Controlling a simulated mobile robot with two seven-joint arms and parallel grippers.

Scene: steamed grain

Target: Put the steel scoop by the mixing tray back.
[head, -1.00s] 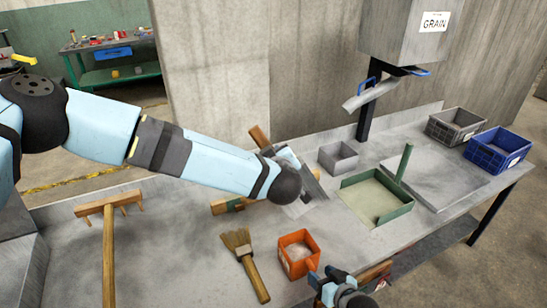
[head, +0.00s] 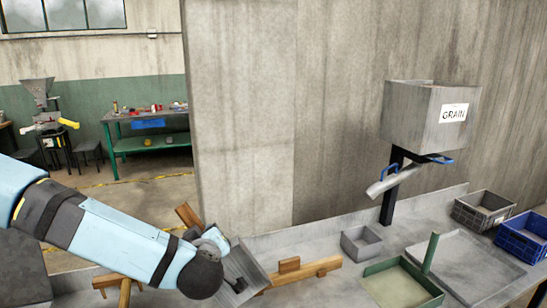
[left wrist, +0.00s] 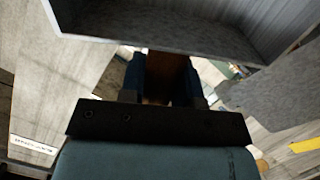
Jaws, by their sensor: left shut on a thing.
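The steel scoop (head: 243,268) is in my left gripper (head: 208,240), its wooden handle (head: 187,215) pointing up and left. In the left wrist view, the blue fingers of the gripper (left wrist: 166,85) are closed around the brown handle (left wrist: 168,68), and the grey steel pan (left wrist: 165,35) spreads across the top. The scoop looks held above the bench, though the gap is hard to judge. The green mixing tray (head: 372,268) is right of it, with an upright post, cut by the bottom edge. My right gripper is out of view.
A wooden bar with a small block (head: 305,271) lies just right of the scoop. A small grey box (head: 361,243) stands behind the tray. The grain hopper (head: 428,118) hangs over the bench. Grey (head: 481,211) and blue (head: 522,240) crates stand at far right.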

